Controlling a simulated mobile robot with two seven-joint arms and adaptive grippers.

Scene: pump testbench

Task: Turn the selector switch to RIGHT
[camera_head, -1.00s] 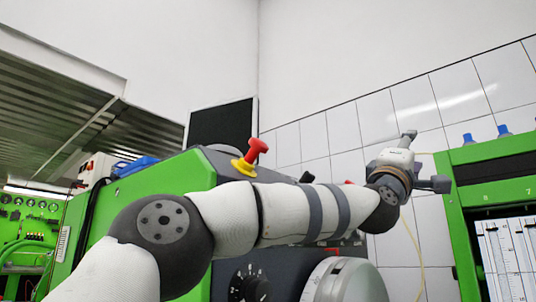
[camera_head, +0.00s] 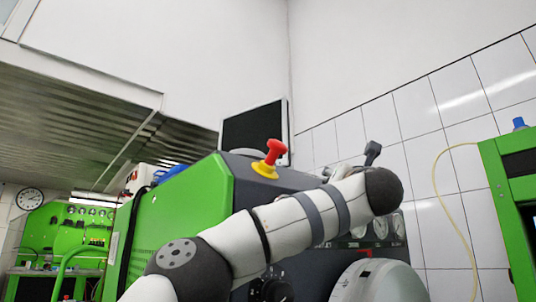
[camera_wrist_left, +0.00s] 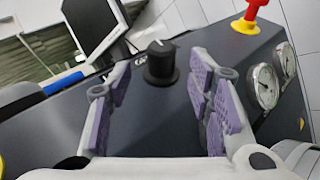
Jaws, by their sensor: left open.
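A black knob (camera_wrist_left: 160,64) with a pale pointer mark stands on the dark panel top in the left wrist view, with part of a printed label beside it. It looks like the selector switch; its label is too cut off to read. My left gripper (camera_wrist_left: 160,78) is open, its purple-padded fingers to the left and right of the knob in the picture, with visible gaps and no grip on it. In the head view my left arm hides most of that gripper; a dark part (camera_head: 372,152) shows above the arm. My right gripper is not in view.
A red mushroom button on a yellow base (camera_head: 268,160) stands on the machine top; it also shows in the left wrist view (camera_wrist_left: 248,18). Round gauges (camera_wrist_left: 266,86) are at the right. A monitor (camera_head: 254,132) stands behind. Another black knob (camera_head: 277,290) is on the front panel.

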